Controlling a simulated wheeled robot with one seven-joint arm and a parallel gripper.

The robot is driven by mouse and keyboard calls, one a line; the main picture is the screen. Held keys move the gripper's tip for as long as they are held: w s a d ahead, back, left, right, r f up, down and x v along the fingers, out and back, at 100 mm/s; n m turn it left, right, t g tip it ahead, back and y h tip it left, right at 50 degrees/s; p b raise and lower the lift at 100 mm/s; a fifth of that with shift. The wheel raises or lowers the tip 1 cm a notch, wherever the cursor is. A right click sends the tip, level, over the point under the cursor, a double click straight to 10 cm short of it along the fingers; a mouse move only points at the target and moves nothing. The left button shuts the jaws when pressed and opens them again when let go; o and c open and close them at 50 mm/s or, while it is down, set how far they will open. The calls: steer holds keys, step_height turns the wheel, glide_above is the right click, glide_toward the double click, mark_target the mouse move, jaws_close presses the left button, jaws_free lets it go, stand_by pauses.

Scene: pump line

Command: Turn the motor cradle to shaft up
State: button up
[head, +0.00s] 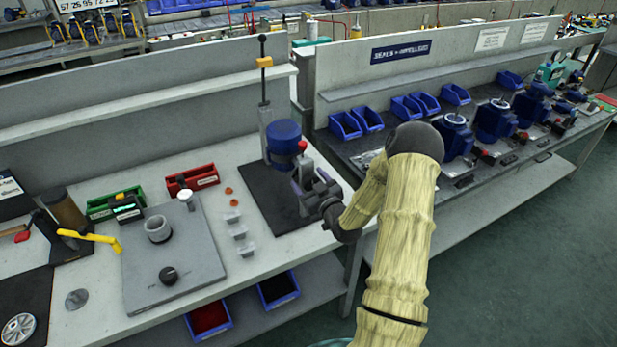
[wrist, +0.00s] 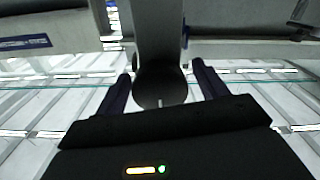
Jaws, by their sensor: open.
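The blue motor (head: 283,138) sits in its cradle on a black mat (head: 262,200) on the near bench. A small red part (head: 302,145) shows at its right side. I cannot make out which way its shaft points. My gripper (head: 303,176) is just to the right of and below the motor, its fingers apart. In the wrist view, a dark rounded end (wrist: 160,88) on a grey bar lies between the two open fingers. I cannot tell whether either finger touches it. My gripper hides the cradle's lower right side in the head view.
A tall post with a yellow collar (head: 264,62) stands behind the motor. Left of the mat are small grey blocks (head: 240,235), a grey plate (head: 195,275), and red (head: 193,180) and green (head: 107,208) bins. More motors line the right bench.

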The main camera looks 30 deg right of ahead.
steer(key=shift+w, duration=0.35)
steer(key=c, duration=1.4)
